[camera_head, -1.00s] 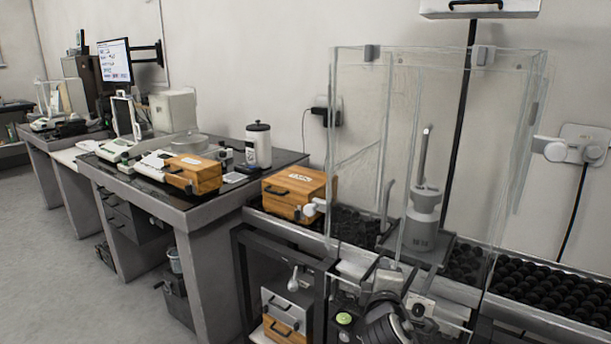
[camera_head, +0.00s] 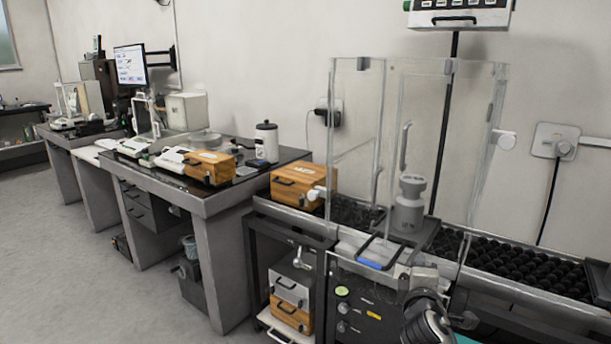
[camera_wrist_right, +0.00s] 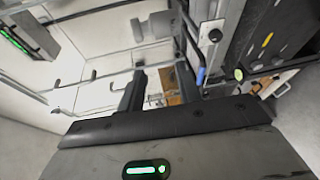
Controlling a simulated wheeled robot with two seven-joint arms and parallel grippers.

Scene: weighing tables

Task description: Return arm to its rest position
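My right arm (camera_head: 428,322) shows at the bottom right of the head view, in front of and below the glass enclosure (camera_head: 344,150). In the right wrist view my right gripper (camera_wrist_right: 159,88) has its two dark fingers apart, with nothing between them. Its fingertips are not clear in the head view. A grey cylindrical weight (camera_head: 408,212) stands upright inside the enclosure, apart from the arm. A dark handle with a blue grip (camera_head: 372,264) is at the enclosure's front. My left gripper is not in view.
A wooden box (camera_head: 302,186) sits left of the enclosure. A bed of black round pieces (camera_head: 520,265) extends to the right. Another table (camera_head: 190,200) with balances and a wooden case stands to the left. Open floor (camera_head: 80,270) lies at the lower left.

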